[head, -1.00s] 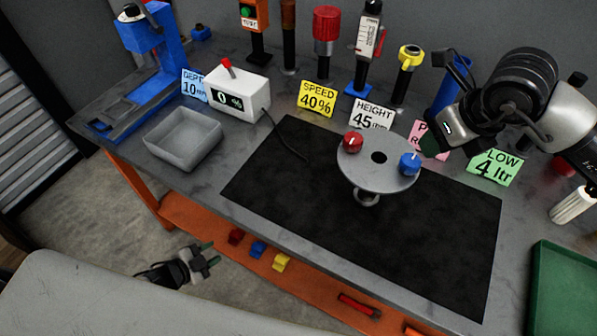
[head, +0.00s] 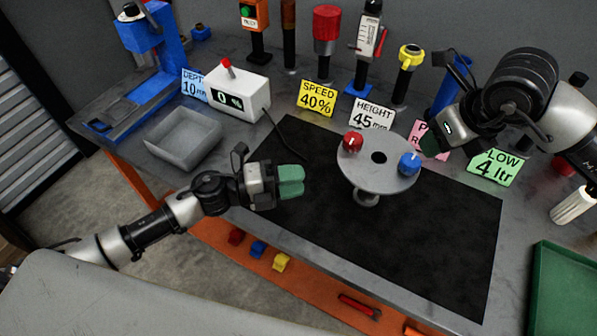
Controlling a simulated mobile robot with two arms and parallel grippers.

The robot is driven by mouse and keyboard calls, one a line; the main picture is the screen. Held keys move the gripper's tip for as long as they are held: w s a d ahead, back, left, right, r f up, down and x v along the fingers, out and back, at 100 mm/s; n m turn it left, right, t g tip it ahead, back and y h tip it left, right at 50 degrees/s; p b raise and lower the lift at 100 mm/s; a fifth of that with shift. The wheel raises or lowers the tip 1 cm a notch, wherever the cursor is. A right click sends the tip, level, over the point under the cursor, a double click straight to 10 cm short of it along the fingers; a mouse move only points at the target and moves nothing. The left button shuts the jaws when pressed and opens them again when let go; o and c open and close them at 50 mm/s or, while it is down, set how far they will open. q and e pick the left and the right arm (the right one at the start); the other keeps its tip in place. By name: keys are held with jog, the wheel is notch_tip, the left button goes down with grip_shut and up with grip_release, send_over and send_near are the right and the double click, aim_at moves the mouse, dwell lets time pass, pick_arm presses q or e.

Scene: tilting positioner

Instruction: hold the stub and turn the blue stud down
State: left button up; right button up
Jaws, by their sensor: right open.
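A round grey plate (head: 374,175) stands tilted on the dark mat, with a dark hole in its middle. The blue stud (head: 409,163) is at its right side and a red stud (head: 352,141) at its upper left. A short grey stub (head: 367,198) shows below the plate's near edge. My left gripper (head: 291,181), with green fingertips, is over the mat's left part, left of the plate and clear of it. Its fingers overlap in this view, so their gap is unclear. My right gripper (head: 433,146) is open, up and right of the blue stud, apart from it; its fingers are mostly hidden.
A grey bin (head: 184,140) and a white readout box (head: 238,95) with a cable stand at left. Label cards and several tools line the back. A green tray (head: 562,290) is at the lower right. The black mat (head: 400,245) is bare in front of the plate.

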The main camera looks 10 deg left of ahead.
aim_at(350, 164)
pick_arm(q)
jog(key=shift+t, duration=0.3)
jog(key=x, duration=0.8)
jog(key=r+x, duration=0.1)
jog(key=x, duration=0.3)
jog(key=shift+w+a, duration=0.1)
jog(key=shift+w, duration=0.2)
jog(key=shift+c, duration=0.4)
grip_shut()
